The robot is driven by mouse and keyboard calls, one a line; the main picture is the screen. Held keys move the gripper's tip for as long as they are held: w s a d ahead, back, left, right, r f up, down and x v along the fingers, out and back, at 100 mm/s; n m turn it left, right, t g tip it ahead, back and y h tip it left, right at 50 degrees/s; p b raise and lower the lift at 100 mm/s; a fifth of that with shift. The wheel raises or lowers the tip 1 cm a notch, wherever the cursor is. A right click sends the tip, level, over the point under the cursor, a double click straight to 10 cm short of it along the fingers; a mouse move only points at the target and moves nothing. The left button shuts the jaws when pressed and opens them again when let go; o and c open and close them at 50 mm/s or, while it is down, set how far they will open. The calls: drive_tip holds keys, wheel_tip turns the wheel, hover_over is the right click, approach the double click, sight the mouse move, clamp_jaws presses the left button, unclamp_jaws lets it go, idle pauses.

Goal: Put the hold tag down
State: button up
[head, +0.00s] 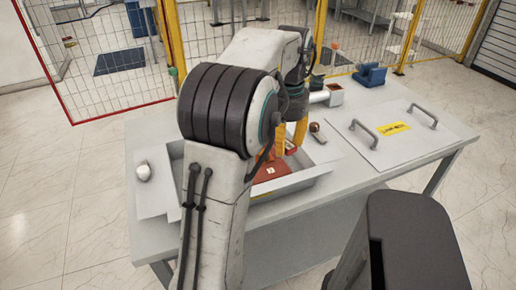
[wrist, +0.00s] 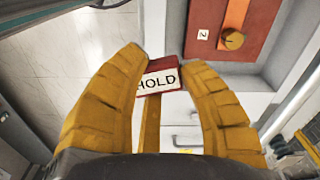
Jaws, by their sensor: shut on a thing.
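The hold tag (wrist: 158,78) is a small red block with a white label reading "HOLD" in the wrist view. My gripper (wrist: 165,63) has its two yellow fingers shut on it, one at each side. In the head view my gripper (head: 291,141) is over the right part of a grey open tray on the table. The tag is small there and partly hidden by the fingers. In the wrist view the tag appears above the surface; its exact height is unclear.
A red plate (wrist: 224,25) with a "2" label and brass knob lies in the tray (head: 290,187). A grey lid (head: 384,147) with two handles and a yellow label is at the right. A blue vise (head: 369,75) stands at the back.

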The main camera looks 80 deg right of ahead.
drive_tip(key=shift+s+a+m, duration=0.1)
drive_tip(key=shift+s+m, duration=0.2)
drive_tip(key=shift+s, duration=0.05)
drive_tip(key=shift+a, duration=0.1)
drive_tip(key=shift+w+a+m, duration=0.15)
drive_tip(key=shift+a+m, duration=0.45)
drive_tip(key=shift+a, duration=0.1)
drive_tip(key=shift+m, duration=0.7)
drive_tip(key=w+d+f+p, duration=0.2)
drive_tip(key=w+f+p, duration=0.1)
drive_tip(key=w+d+f+p, duration=0.2)
drive_tip(key=w+f+p, duration=0.1)
drive_tip(key=f+p, duration=0.1)
drive_tip(key=w+d+f+p, duration=0.2)
drive_tip(key=w+f+p, duration=0.1)
drive_tip(key=shift+w+d+f+p, duration=0.1)
drive_tip(key=shift+w+f+p, duration=0.15)
drive_tip(key=shift+f+p, duration=0.15)
drive_tip(key=shift+f, duration=0.2)
drive_tip(key=shift+f, duration=0.1)
drive_tip(key=shift+f+b, duration=0.35)
drive_tip(key=shift+b, duration=0.1)
